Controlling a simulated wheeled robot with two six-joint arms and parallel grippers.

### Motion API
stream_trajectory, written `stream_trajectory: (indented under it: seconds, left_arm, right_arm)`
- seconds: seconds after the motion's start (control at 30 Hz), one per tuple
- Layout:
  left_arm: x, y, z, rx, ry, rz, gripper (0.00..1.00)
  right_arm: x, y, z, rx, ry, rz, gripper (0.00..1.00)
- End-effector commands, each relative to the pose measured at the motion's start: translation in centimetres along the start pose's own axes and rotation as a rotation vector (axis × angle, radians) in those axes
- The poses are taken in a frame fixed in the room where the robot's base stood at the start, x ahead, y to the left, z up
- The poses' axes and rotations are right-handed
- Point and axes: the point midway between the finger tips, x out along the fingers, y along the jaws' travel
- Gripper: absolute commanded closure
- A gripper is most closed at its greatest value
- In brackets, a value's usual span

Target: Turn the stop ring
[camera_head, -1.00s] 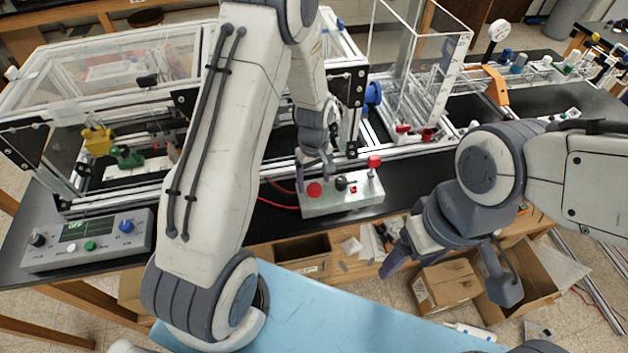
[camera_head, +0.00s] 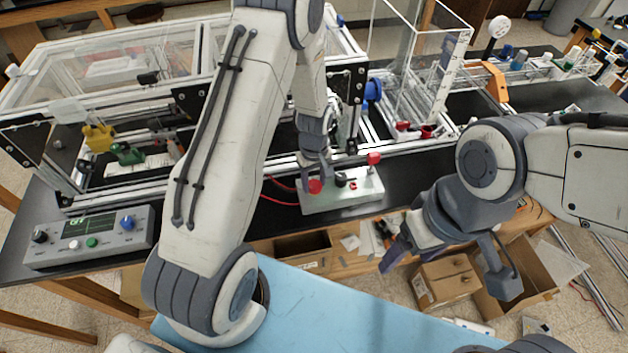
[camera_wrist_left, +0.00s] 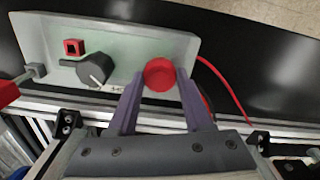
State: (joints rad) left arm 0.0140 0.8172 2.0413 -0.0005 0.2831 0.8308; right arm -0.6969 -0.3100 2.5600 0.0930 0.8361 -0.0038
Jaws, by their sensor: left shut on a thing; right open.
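The stop ring (camera_head: 315,186) is a round red knob on top of a pale grey-green switch box (camera_head: 360,194). In the left wrist view the red ring (camera_wrist_left: 159,73) sits between the two purple-grey fingers of my left gripper (camera_wrist_left: 161,82). My left gripper (camera_head: 314,176) is shut on the ring, reaching down from above in the head view. The fingers touch its sides, and part of its rim is hidden. My right gripper (camera_head: 440,268) is open and empty, in front of the bench at the right.
A black knob (camera_wrist_left: 94,70) and a small red square switch (camera_wrist_left: 74,47) sit beside the ring. A red lever (camera_head: 374,158) stands at the box's right end. A control panel (camera_head: 98,238) with a green display is at the left. Aluminium frames stand behind.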

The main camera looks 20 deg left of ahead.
Motion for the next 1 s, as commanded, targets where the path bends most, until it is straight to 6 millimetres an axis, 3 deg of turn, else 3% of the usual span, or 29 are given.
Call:
stream_trajectory:
  seconds: [0.27,1.0]
  left_arm:
    - [0.0,0.1,0.0,0.115,0.001,0.001,1.0]
    - [0.0,0.1,0.0,0.731,0.002,0.001,1.0]
  right_arm:
    - [0.6,0.0,0.0,0.001,0.0,0.0,0.26]
    - [2.4,0.2,0.1,0.004,0.0,0.0,0.26]
